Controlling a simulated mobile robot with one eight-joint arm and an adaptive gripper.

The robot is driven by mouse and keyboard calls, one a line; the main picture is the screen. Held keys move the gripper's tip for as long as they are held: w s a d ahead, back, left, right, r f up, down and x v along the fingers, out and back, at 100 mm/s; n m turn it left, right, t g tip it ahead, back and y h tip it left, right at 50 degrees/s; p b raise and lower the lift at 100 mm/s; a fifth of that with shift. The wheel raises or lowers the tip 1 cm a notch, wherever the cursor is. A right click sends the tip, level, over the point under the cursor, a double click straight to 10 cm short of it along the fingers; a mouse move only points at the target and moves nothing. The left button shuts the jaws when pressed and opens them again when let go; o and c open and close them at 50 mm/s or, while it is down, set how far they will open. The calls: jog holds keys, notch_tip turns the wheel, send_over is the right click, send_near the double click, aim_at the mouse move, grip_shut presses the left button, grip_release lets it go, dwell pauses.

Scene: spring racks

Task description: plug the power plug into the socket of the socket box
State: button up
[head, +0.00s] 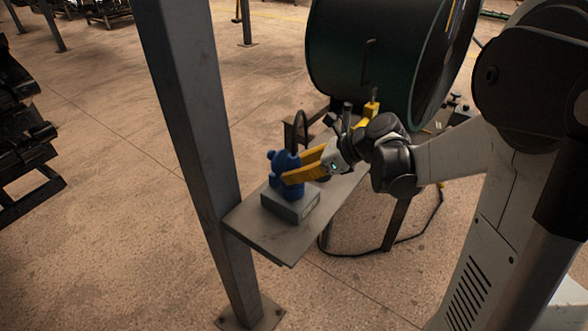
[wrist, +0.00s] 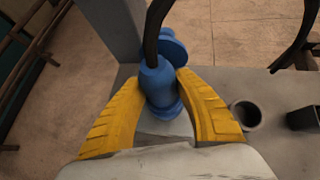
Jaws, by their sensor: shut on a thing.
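The blue power plug (wrist: 157,85) is between the two yellow fingers of my gripper (wrist: 162,100), which is shut on it. A black cable rises from the plug's top. In the head view my gripper (head: 302,172) reaches in from the right, and the plug (head: 290,160) is upright above the grey socket box (head: 290,207). A round blue part, seemingly the socket's lid (wrist: 174,46), stands beside the plug. Blue plug and blue socket appear in line and touching; the fingers hide part of the join, so I cannot tell how deep the plug sits.
The box stands on a narrow grey table (head: 262,238) beside a steel post (head: 190,130). A dark round cup-like thing (wrist: 246,115) and a dark block (wrist: 303,118) are on the table to the right. A large green drum (head: 375,55) stands behind.

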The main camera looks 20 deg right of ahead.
jog(key=shift+f+b, duration=0.3)
jog(key=shift+f, duration=0.15)
jog(key=o, duration=1.3)
jog(key=shift+r, duration=0.1)
jog(key=v, duration=1.2)
